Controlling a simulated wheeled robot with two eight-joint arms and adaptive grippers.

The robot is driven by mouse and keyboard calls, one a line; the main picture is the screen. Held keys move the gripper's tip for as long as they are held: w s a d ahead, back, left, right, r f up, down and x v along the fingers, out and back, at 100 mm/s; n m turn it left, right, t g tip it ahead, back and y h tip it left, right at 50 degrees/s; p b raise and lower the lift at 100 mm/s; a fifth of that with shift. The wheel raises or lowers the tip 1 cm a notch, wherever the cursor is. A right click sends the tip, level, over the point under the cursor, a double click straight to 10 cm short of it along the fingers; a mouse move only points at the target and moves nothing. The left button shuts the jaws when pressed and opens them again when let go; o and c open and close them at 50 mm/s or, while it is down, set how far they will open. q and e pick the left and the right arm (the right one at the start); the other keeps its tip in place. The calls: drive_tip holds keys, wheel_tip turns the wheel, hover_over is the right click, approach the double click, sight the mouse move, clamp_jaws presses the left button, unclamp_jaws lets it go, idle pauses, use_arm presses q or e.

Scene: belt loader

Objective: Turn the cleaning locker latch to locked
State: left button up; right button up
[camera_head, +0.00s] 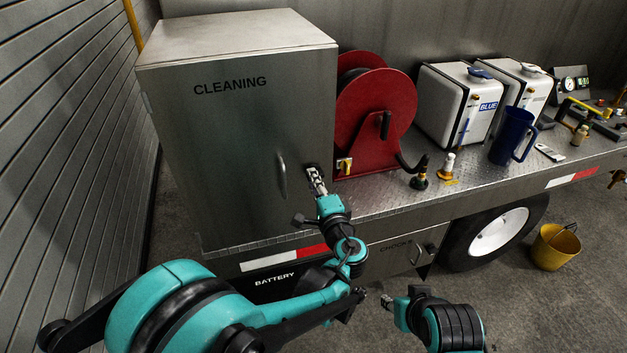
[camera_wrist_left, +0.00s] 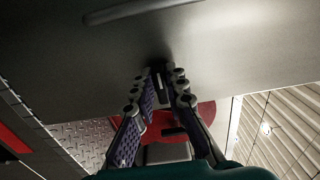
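The cleaning locker (camera_head: 225,150) is a grey metal cabinet marked CLEANING, with its door shut. Its latch (camera_head: 311,167) is a small dark fitting at the door's right edge, right of the curved handle (camera_head: 282,175). My left gripper (camera_head: 314,173) is at the latch and covers most of it, so I cannot read its turn. In the left wrist view the fingertips (camera_wrist_left: 162,74) point at a dark spot on the door, with a narrow gap between them. Whether they grip the latch is unclear. My right gripper (camera_head: 387,302) is low and away from the locker; its fingers are too small to judge.
A red hose reel (camera_head: 375,115) stands close right of the locker. White tanks (camera_head: 456,105), a blue jug (camera_head: 511,137) and small valves sit further right on the deck. A yellow bucket (camera_head: 555,248) is on the floor.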

use_arm(q)
drive_tip(key=o, duration=0.4)
drive_tip(key=shift+o, duration=0.2)
drive_tip(key=shift+s, duration=0.1)
drive_tip(key=v, duration=0.7)
drive_tip(key=shift+s, duration=0.15)
drive_tip(key=s+a+f+n+g, duration=0.3)
drive_tip(key=a+g, duration=0.1)
drive_tip(key=a, duration=0.5)
drive_tip(key=s+a+f+n+g, duration=0.2)
drive_tip(key=s+a+n+g, duration=0.15)
drive_tip(key=a, duration=0.45)
drive_tip(key=s+a+f+n+g+h, duration=0.1)
drive_tip(key=s+f+n+h, duration=0.1)
drive_tip(key=s+n, duration=0.2)
drive_tip(key=s+a+f+n+g+h, duration=0.1)
drive_tip(key=s+f+n+h, duration=0.1)
drive_tip(key=s, duration=0.8)
drive_tip(key=shift+f+n+h, duration=0.3)
drive_tip(key=shift+n+h, duration=0.5)
drive_tip(key=shift+n, duration=0.05)
